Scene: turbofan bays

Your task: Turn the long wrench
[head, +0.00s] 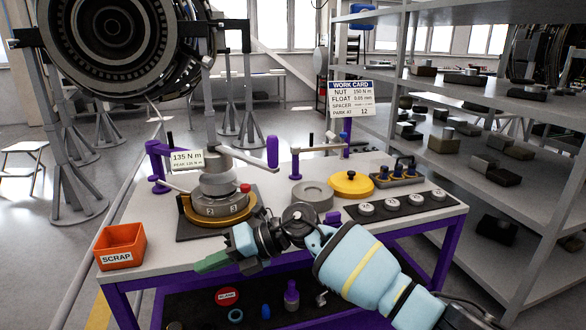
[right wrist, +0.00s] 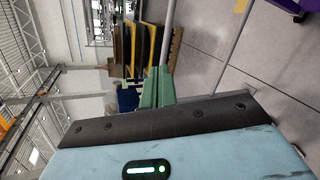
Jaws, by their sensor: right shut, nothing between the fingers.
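What looks like the long wrench (head: 245,158) is a pale bar with an upright purple handle at its right end. It reaches out from the top of a grey stepped fixture (head: 220,185) on the bench. A display beside it reads 135 N m, with a smaller peak line. My right gripper (head: 205,264) is at the bench's front edge, left of centre, below and apart from the wrench. Its green fingers point left. The right wrist view shows the fingertips (right wrist: 155,88) together and empty. My left gripper is out of view.
An orange SCRAP bin (head: 121,246) stands at the bench's left corner. A yellow disc (head: 351,184), a grey ring (head: 312,194) and a tray of several numbered discs (head: 400,206) lie to the right. A work card (head: 352,98) stands behind. Shelving fills the right side.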

